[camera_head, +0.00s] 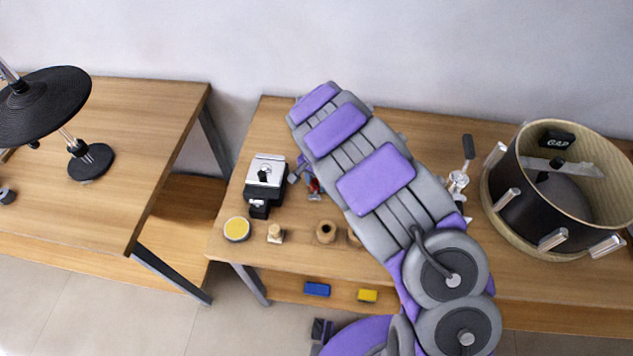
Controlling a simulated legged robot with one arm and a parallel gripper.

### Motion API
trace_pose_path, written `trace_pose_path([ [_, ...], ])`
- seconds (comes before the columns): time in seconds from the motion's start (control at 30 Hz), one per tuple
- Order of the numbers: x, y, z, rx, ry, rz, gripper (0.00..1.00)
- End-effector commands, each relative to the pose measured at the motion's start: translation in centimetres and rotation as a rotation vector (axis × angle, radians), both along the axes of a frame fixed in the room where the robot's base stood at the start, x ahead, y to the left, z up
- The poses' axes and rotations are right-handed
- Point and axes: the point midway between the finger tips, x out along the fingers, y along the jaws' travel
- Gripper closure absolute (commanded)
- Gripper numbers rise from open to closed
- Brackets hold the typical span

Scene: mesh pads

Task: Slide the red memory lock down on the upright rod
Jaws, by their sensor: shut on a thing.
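A small red piece, which looks like the red memory lock (314,185), shows on the wooden table just left of my purple and grey arm. Only a small part of my gripper (302,172) shows beside it, past the arm's left edge. The gripper is shut at the red piece; its fingertips are mostly hidden by the arm. Some small silver metal shows by the red piece, but I cannot make out the upright rod there or how the lock sits on it.
A black and silver device (265,178) stands close left of the gripper. A yellow-topped tin (237,229) and small wooden pieces (326,232) lie in front. A drum (540,210) stands right. A cymbal pad stand (90,160) is on the left table (150,110). A gap separates the tables.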

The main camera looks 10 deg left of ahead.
Motion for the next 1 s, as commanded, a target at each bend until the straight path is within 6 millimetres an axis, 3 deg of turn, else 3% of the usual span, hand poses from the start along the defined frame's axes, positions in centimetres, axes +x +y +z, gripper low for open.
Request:
trace_pose_path([
  [0.17,0.0,0.0,1.8,0.001,-0.003,0.000,0.91],
  [0.6,0.0,0.0,9.6,0.002,-0.001,-0.001,0.91],
  [1.0,0.1,-0.1,10.1,0.001,-0.001,0.003,0.91],
])
